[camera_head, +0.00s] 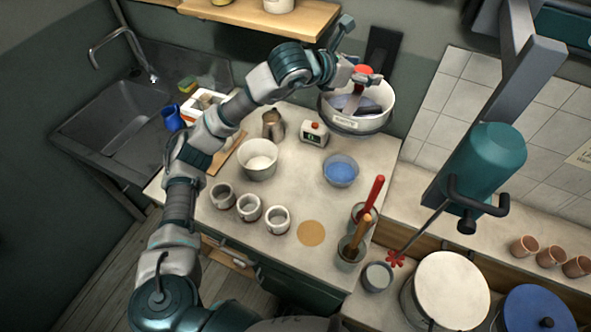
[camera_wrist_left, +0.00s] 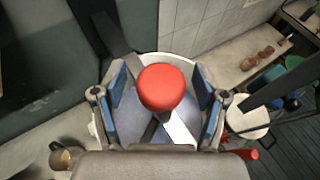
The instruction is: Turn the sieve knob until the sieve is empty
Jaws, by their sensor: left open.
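The sieve (camera_head: 341,116) is a white round drum at the back of the counter, with a label on its front. Its red knob (camera_head: 363,70) stands above a metal crank inside the drum. My left gripper (camera_head: 366,80) is at the red knob, over the drum. In the left wrist view the red knob (camera_wrist_left: 166,87) sits between the two open blue-padded fingers, with a gap on each side. Blue-grey material (camera_wrist_left: 150,115) shows inside the drum below the knob; how much is there is partly hidden by the knob and crank. My right gripper does not show.
A white bowl (camera_head: 258,159), a blue bowl (camera_head: 340,170), a small white timer (camera_head: 314,133) and a metal jug (camera_head: 273,124) stand on the counter near the sieve. Several cups line the front. A teal mixer (camera_head: 487,160) hangs at the right.

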